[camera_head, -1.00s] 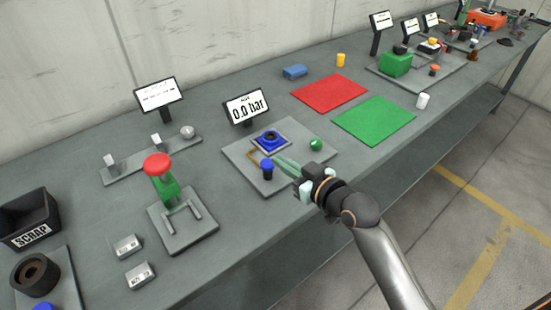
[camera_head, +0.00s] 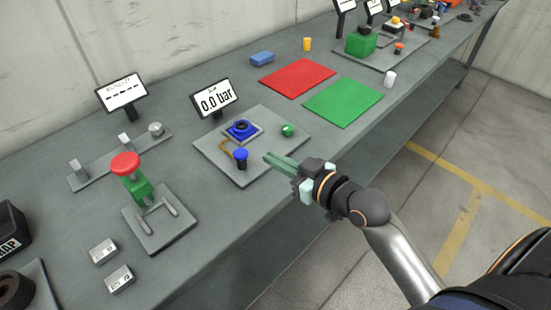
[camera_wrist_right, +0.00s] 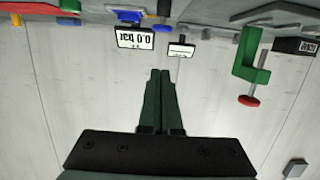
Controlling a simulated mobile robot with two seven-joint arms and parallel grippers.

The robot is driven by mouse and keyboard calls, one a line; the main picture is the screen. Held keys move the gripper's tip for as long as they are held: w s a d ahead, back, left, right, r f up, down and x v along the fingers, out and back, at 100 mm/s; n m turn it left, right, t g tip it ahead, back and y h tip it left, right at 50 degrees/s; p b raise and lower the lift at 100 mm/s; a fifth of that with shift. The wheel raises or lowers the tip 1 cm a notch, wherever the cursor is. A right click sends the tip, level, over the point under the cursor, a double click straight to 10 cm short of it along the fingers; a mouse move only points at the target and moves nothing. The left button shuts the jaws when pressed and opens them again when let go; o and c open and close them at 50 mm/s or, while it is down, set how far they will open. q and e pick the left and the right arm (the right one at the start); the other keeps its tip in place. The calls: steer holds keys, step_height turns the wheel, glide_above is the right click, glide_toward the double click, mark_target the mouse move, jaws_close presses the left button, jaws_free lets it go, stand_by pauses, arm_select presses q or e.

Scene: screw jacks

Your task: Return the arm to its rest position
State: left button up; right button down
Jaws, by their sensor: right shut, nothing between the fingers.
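My right gripper (camera_head: 281,163) is in the head view at the front edge of the long grey bench (camera_head: 70,232). Its green fingers are together with nothing between them, pointing left past the near right side of the pressure plate (camera_head: 215,150). In the right wrist view the fingers (camera_wrist_right: 160,80) also lie side by side, empty. The plate carries a blue ring fitting (camera_head: 240,129), a blue knob (camera_head: 240,158) and a green button (camera_head: 288,130). Its display (camera_head: 215,98) reads 0.0 bar. My left gripper is not in view.
A green clamp with a red top (camera_head: 126,165) stands left on a grey plate, with two small metal blocks (camera_head: 103,251) nearby. Red (camera_head: 298,77) and green (camera_head: 343,101) mats lie behind the gripper. Open floor (camera_head: 470,150) lies right of the bench.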

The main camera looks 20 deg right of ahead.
stand_by(0.3)
steer(key=s+d+f+m+g+h, duration=0.2)
steer(key=s+f+g+h, duration=0.3)
steer(key=s+f+g, duration=1)
steer(key=s+a+f+t+y, duration=0.1)
steer(key=a+f+t, duration=0.3)
steer(key=f+t, duration=0.5)
step_height(320, 180, down, 4)
steer(key=shift+a+r+t+y, duration=0.2)
steer(key=shift+t+y, duration=0.2)
steer(key=shift+y, duration=0.2)
steer(key=c, duration=1.5)
jaws_free()
stand_by(1.8)
